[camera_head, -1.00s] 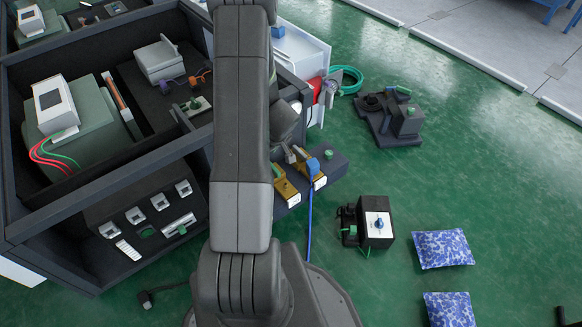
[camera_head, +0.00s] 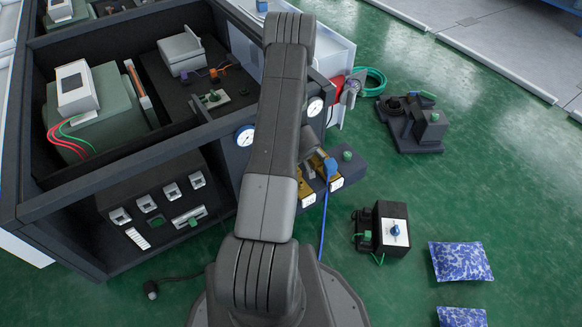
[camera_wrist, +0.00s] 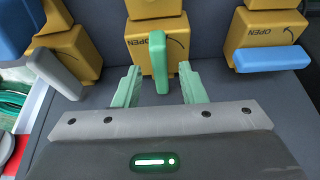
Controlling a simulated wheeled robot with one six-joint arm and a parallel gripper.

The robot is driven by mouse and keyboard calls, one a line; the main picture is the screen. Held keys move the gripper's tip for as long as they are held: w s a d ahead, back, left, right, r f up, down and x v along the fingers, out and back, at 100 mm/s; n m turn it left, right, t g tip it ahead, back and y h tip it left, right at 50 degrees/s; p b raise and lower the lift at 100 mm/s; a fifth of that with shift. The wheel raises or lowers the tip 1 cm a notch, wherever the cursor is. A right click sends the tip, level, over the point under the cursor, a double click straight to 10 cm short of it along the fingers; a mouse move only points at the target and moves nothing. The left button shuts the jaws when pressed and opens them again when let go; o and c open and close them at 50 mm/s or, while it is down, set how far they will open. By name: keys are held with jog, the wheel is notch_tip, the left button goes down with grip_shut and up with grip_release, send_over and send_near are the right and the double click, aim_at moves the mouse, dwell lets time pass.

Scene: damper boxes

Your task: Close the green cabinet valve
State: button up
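In the wrist view, a green valve handle (camera_wrist: 158,62) stands upright on the middle yellow valve body (camera_wrist: 143,42). My gripper (camera_wrist: 160,90) is open, with one green finger on each side of the handle and a visible gap to both. I cannot tell how deep the fingers reach beside it. To the right, a yellow valve marked OPEN (camera_wrist: 262,35) has a blue handle lying level (camera_wrist: 272,58). To the left, another yellow valve has a slanted grey handle (camera_wrist: 54,73). In the head view, my arm hides part of the valve row; two yellow bodies (camera_head: 333,184) show at the cabinet's side.
The dark cabinet (camera_head: 75,205) fills the left of the head view, with two gauges (camera_head: 245,135) beside my arm.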

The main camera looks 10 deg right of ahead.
jog(key=shift+x, duration=0.95)
jog(key=shift+c, duration=0.3)
grip_shut()
